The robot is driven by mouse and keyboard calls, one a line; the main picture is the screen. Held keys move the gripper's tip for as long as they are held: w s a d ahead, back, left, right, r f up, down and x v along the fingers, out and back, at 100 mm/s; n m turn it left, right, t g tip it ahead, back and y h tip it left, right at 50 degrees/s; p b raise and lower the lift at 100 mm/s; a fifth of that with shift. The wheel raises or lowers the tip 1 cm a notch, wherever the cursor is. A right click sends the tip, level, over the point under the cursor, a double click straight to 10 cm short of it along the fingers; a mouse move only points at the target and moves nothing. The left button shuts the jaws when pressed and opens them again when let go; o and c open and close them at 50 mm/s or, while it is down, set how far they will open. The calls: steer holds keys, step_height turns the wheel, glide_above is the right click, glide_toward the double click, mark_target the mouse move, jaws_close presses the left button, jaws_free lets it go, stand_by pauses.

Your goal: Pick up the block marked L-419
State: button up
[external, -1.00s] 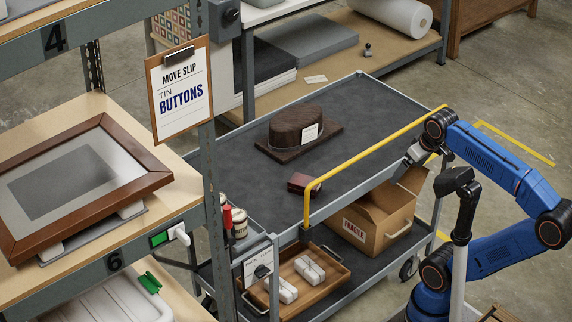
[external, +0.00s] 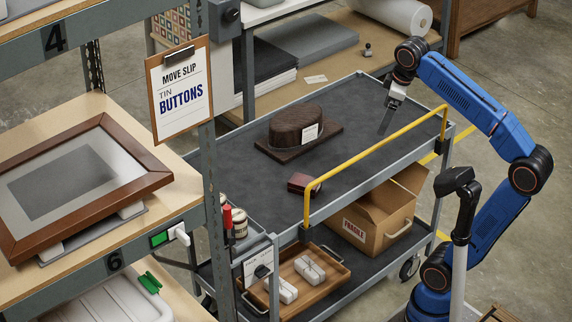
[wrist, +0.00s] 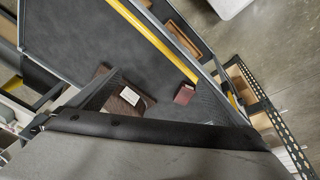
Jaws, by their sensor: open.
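A dark brown oval block (external: 297,122) on a flat square base stands on the cart's top deck (external: 245,185). It bears a white tag, whose writing is too small to read. A small reddish-brown box-like block (external: 303,184) lies nearer the yellow rail; I see no legible mark on it. My gripper (external: 384,132) is open and empty, above the right part of the deck, apart from both. In the wrist view, the tagged block (wrist: 128,97) shows beside the left finger, partly hidden, and the reddish block (wrist: 185,94) beside the right finger.
A yellow rail (external: 372,150) runs along the cart's near side. The lower deck holds an open carton (external: 375,222) and a wooden tray (external: 322,289). Shelving with a clipboard (external: 180,90) and a framed picture (external: 75,185) stands at left. The deck's right part is clear.

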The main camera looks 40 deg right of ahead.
steer(key=w+a+n+g, duration=0.2)
steer(key=w+a+n, duration=0.5)
steer(key=w+a, duration=0.15)
steer(key=n+g, duration=0.1)
steer(key=n, duration=0.8)
glide_above(305, 181)
step_height(305, 181, down, 3)
steer(key=shift+h, duration=0.3)
steer(key=f, duration=1.6)
steer(key=shift+a+f, duration=0.2)
steer(key=shift+w+d+f, duration=0.1)
steer(key=shift+d+f, duration=0.05)
steer(key=shift+f, duration=1.15)
steer(key=shift+d+f, duration=0.1)
steer(key=shift+f, duration=1.2)
steer(key=c, duration=1.2)
